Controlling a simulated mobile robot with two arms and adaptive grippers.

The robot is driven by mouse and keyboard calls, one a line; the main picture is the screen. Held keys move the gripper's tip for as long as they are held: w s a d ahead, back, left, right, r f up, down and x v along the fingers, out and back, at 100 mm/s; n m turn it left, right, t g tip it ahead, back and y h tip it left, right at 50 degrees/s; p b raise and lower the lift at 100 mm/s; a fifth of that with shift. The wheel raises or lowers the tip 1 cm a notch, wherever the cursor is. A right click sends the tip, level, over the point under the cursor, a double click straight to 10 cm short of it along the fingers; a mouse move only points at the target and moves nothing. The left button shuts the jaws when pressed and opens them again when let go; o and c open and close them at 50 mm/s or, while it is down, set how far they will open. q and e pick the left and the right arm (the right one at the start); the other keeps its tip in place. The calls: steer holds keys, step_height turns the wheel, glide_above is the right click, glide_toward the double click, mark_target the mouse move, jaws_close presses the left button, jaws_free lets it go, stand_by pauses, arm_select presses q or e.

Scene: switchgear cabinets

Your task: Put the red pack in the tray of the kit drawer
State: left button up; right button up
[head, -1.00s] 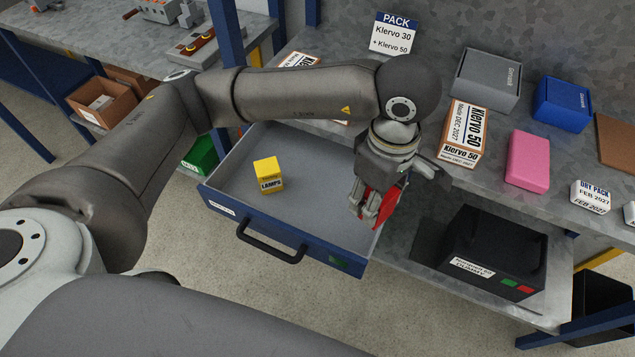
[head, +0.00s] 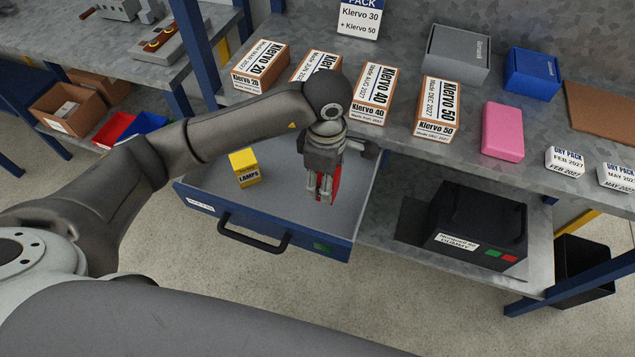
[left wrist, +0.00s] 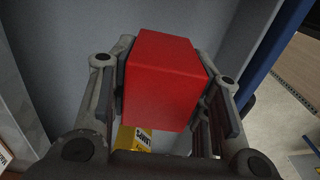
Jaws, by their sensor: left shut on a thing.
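The red pack (head: 337,187) is held between the fingers of my left gripper (head: 325,192), mostly hidden by them in the head view. In the left wrist view the red pack (left wrist: 163,80) fills the space between the fingers. My left gripper is shut on it, over the right part of the open kit drawer (head: 290,229). The drawer has a grey inside and a blue front with a black handle. I cannot tell whether the pack touches the drawer floor. A yellow LAMPS box (head: 245,168) stands in the drawer's left part. My right gripper is not in view.
Klervo boxes (head: 438,108), a pink block (head: 502,131), a grey box (head: 457,54), a blue box (head: 531,73) and small dry packs (head: 565,161) stand on the bench above. The drawer's middle floor is clear.

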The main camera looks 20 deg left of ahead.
arm_select(q)
steer(key=shift+w+a+f, duration=0.25)
steer(key=shift+a+f, duration=0.1)
steer(key=shift+f, duration=0.2)
steer(key=shift+w+a+f, duration=0.2)
steer(key=shift+a+f, duration=0.15)
steer(key=shift+f, duration=0.15)
steer(key=f, duration=0.1)
steer(key=f+p, duration=0.1)
steer(key=f, duration=0.1)
steer(key=shift+w+a, duration=0.1)
steer(key=shift+a, duration=0.1)
steer(key=shift+f, duration=0.25)
steer(key=shift+f, duration=0.2)
steer(key=o, duration=1.1)
steer(key=shift+r, duration=0.1)
